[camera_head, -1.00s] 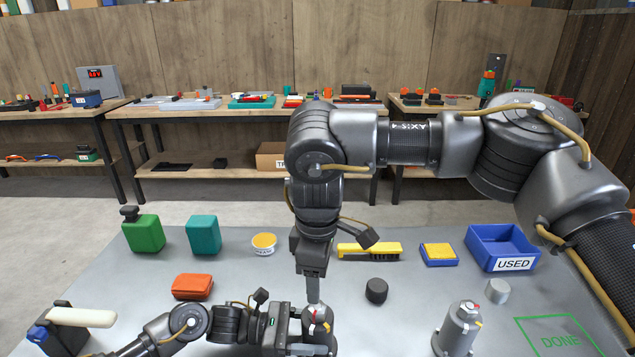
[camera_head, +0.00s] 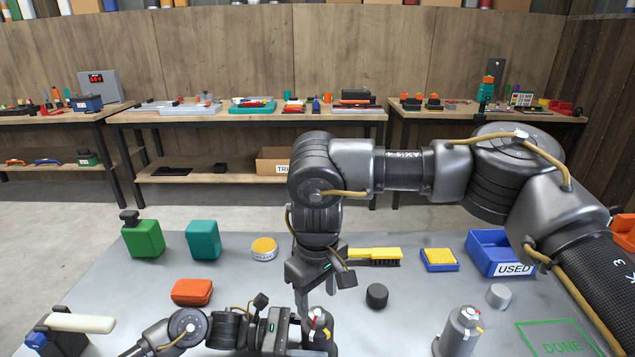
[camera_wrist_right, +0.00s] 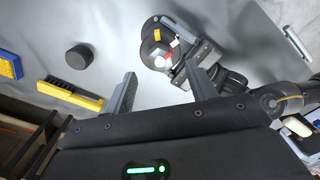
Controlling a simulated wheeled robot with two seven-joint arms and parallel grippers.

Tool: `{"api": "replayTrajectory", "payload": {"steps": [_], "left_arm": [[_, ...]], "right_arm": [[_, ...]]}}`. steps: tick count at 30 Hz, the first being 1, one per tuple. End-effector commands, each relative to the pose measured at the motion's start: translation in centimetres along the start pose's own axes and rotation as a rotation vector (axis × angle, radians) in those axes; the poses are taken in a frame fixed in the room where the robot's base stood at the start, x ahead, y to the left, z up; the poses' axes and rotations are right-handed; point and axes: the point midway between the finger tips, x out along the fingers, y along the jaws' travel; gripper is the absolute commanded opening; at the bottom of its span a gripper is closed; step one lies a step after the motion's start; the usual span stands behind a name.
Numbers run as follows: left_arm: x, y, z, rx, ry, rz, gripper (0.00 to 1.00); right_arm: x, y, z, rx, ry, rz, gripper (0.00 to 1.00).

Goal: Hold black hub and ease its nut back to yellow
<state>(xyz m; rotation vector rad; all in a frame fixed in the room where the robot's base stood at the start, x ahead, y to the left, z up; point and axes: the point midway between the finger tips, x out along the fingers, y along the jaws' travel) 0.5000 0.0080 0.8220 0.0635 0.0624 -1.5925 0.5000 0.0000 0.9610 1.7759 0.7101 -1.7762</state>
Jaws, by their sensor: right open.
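The black hub (camera_head: 318,337) stands at the front middle of the grey table, with a nut (camera_head: 319,319) on top carrying red, yellow and white marks. The hub also shows in the right wrist view (camera_wrist_right: 150,29). My left gripper (camera_head: 306,339) reaches in from the left with its fingers around the hub, seemingly closed on it; its jaws are partly hidden. My right gripper (camera_head: 316,298) points down above the nut, open and empty. In the right wrist view its fingers (camera_wrist_right: 164,92) stand wide apart, with the nut beyond them.
A grey hub (camera_head: 458,336) stands to the right. A black cap (camera_head: 377,295), grey cap (camera_head: 498,295), yellow brush (camera_head: 375,254), blue-yellow sponge (camera_head: 439,257) and blue USED bin (camera_head: 487,262) lie behind. An orange case (camera_head: 192,291) is at left. The green DONE outline (camera_head: 560,340) is clear.

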Motion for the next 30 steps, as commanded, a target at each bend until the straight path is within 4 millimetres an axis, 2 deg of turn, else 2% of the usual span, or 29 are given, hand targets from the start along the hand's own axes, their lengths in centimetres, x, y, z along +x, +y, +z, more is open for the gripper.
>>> {"api": "replayTrajectory", "payload": {"steps": [3,9,15,23,30], "left_arm": [[0.0,0.0,0.0,0.000,0.000,0.000,0.39],[0.0,0.0,0.0,0.000,0.000,0.000,0.39],[0.0,0.0,0.0,0.000,0.000,0.000,0.39],[0.0,0.0,0.0,0.000,0.000,0.001,0.39],[0.0,0.0,0.0,0.000,0.000,0.000,0.39]], "right_arm": [[1.6,-0.1,0.1,0.000,-0.002,-0.002,0.56],[3.5,0.0,0.0,-0.001,-0.001,-0.001,0.56],[4.3,0.0,0.0,-0.001,0.000,0.000,0.56],[4.3,0.0,0.0,-0.001,0.000,0.000,0.56],[4.3,0.0,0.0,-0.001,0.000,0.000,0.25]]}}
